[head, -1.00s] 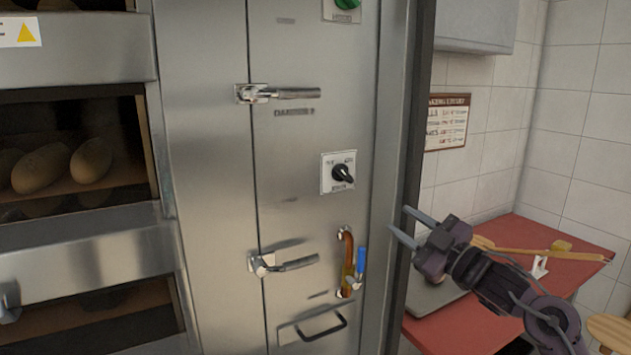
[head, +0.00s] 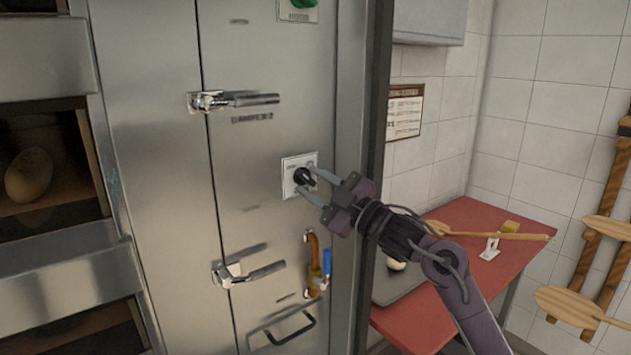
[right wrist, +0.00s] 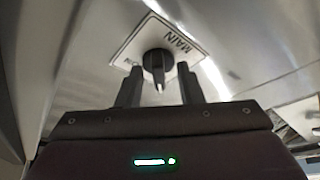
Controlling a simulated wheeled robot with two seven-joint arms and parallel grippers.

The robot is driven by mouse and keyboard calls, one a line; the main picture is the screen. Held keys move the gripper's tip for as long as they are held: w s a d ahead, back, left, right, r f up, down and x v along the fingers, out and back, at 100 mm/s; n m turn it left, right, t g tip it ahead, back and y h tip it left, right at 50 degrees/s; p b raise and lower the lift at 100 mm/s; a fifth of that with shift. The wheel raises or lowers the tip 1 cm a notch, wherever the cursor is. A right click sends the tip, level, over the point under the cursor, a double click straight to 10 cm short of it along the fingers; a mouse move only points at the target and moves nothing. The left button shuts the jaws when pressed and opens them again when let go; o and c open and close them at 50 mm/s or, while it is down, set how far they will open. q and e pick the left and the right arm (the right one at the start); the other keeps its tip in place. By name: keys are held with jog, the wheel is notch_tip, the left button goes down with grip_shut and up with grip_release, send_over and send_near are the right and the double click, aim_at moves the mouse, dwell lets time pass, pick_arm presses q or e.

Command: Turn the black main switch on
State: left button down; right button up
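The black main switch (head: 302,176) is a rotary knob on a white plate (head: 289,192) on the steel oven front. In the right wrist view the knob (right wrist: 158,66) sits on its plate (right wrist: 128,50) marked "MAIN", its pointer toward the gripper. My right gripper (head: 306,179) is open, its two fingers reaching to either side of the knob. In the right wrist view the fingers (right wrist: 158,87) show a gap on both sides of the knob. Whether the fingertips touch the plate I cannot tell. My left gripper is not in view.
Chrome handles (head: 240,100) stick out above and below left of the switch. A copper pipe with a blue lever (head: 326,262) is below it. A green knob (head: 303,3) is at the top. A red table (head: 470,228) with a wooden peel stands right.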

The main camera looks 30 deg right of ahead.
jog(key=shift+s+d, duration=0.1)
jog(key=shift+s, duration=0.1)
jog(key=shift+c, duration=0.3)
grip_shut()
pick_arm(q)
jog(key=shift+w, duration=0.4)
